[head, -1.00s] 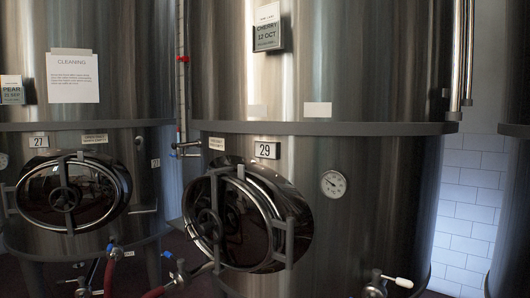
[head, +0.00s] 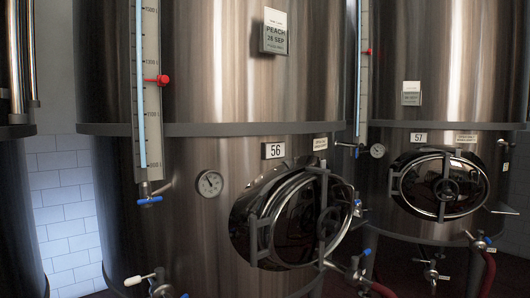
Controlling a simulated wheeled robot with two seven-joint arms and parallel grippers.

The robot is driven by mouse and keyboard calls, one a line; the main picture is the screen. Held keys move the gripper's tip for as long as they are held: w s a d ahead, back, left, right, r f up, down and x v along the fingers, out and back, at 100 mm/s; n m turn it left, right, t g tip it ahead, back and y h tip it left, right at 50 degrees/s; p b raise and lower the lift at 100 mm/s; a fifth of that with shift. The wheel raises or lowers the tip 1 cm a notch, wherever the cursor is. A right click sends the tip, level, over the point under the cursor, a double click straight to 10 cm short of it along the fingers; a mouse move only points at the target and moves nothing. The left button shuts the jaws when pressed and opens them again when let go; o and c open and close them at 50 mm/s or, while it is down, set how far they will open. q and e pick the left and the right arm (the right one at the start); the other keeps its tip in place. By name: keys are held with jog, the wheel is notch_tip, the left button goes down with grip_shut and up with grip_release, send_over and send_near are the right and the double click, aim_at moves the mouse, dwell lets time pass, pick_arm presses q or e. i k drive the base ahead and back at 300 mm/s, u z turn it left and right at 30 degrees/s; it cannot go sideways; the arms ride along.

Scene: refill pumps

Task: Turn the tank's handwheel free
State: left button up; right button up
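Tank 56 (head: 215,100), a tall steel cylinder, stands in the middle of the head view, with a sign (head: 275,31) reading PEACH 28 SEP. Its oval manway door (head: 290,222) is low on the front, with a dark spoked handwheel (head: 329,224) on a bar across its right part. Tank 57 (head: 440,75) stands behind to the right, and its oval door also has a handwheel (head: 447,188) at its centre. Both doors look seated in their frames. Neither of my grippers shows in the view.
A sight tube with a red marker (head: 162,79) and blue-handled valve (head: 150,200) runs down tank 56. A dial gauge (head: 210,184) sits left of its door. Valves (head: 160,285) and a red hose (head: 381,289) stick out low. A white-tiled wall (head: 65,200) shows in the left gap.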

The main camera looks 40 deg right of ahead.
aim_at(324, 224)
jog(key=z, duration=1.65)
